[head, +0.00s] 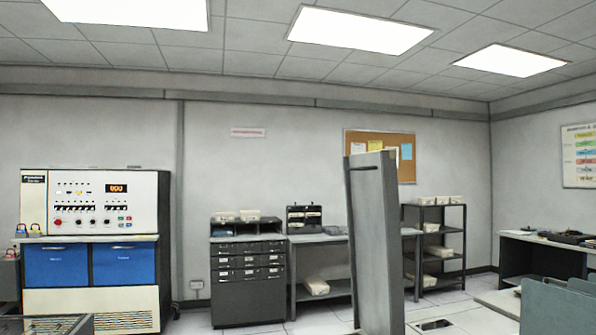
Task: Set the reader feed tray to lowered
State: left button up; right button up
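I cannot pick out a reader feed tray for certain. A tall, narrow grey panel (372,240) stands upright in the middle foreground, with a dark slot near its top; I cannot tell whether it belongs to the reader. At the left is a control machine (95,205) with a white front of switches, lamps and an orange display, above two blue panels (56,265). Neither of my grippers is in view.
A dark drawer cabinet (247,290), a workbench (318,240) and a shelf rack (440,238) with pale boxes line the back wall. A desk (540,242) stands at the right. A blue-grey object (558,305) fills the lower right corner. Pale floor shows between.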

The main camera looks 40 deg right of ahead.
aim_at(371, 180)
jog(key=i+j+z, duration=0.25)
jog(key=i, duration=0.2)
jog(key=i+j+z, duration=0.2)
jog(key=i, duration=0.25)
jog(key=i+z, duration=0.3)
jog(key=z, duration=0.2)
jog(key=i+z, duration=0.3)
jog(key=z, duration=0.2)
jog(key=i+j+z, duration=0.15)
jog(key=z, duration=0.35)
jog(key=i+j+z, duration=0.3)
jog(key=z, duration=0.2)
